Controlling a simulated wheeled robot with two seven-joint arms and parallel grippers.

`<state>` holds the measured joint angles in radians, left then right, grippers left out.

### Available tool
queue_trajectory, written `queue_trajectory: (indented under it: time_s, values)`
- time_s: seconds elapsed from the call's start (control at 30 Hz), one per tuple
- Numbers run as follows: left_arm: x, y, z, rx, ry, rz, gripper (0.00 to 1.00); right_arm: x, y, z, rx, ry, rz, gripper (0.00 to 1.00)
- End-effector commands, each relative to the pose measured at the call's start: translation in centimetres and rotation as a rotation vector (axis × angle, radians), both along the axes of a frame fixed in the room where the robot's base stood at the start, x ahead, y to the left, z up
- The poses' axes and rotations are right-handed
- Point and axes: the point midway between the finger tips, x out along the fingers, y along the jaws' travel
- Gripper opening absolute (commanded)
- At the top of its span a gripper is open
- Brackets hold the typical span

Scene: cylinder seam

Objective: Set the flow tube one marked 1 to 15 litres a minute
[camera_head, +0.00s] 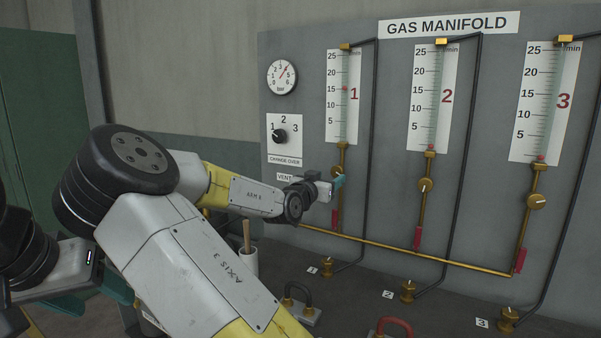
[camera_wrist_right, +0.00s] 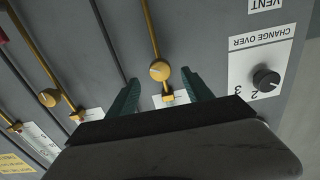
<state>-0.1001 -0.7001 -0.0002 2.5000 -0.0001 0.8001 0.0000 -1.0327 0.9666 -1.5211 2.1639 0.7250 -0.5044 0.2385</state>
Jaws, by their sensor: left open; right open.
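Flow tube one (camera_head: 345,106) is on the left of the gas manifold panel, with a red 1 beside its scale. Its small red float (camera_head: 345,88) stands level with about the 15 mark. Its round brass valve knob (camera_wrist_right: 160,70) shows in the right wrist view between the two teal fingers of my right gripper (camera_wrist_right: 163,92), with gaps on both sides. In the head view my right gripper (camera_head: 338,184) is open at that knob and partly hides it. My left gripper (camera_head: 92,292) is open at the lower left, away from the panel, partly hidden by my arm.
Flow tubes 2 (camera_head: 432,100) and 3 (camera_head: 548,100) have their floats at the bottom. The change-over knob (camera_head: 279,135) points to 1. A pressure gauge (camera_head: 282,77) is above it. Brass pipes (camera_head: 400,255), a white cup (camera_head: 245,262) and a red shackle (camera_head: 393,326) are below.

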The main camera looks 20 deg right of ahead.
Motion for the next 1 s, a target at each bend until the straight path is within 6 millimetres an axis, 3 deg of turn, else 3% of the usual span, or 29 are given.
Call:
queue_trajectory:
  time_s: [0.5,0.9,1.0]
  values:
    - [0.0,0.0,0.0,0.0,0.0,0.0,0.59,4.4,-5.3,0.1,-0.003,-0.003,-0.002,0.59]
    - [0.0,0.0,0.0,0.0,0.0,0.0,0.59,5.0,-5.9,0.1,-0.002,-0.002,-0.001,0.59]
    - [0.0,0.0,0.0,0.0,0.0,0.0,0.59,5.0,-5.9,0.1,-0.002,-0.002,-0.001,0.39]
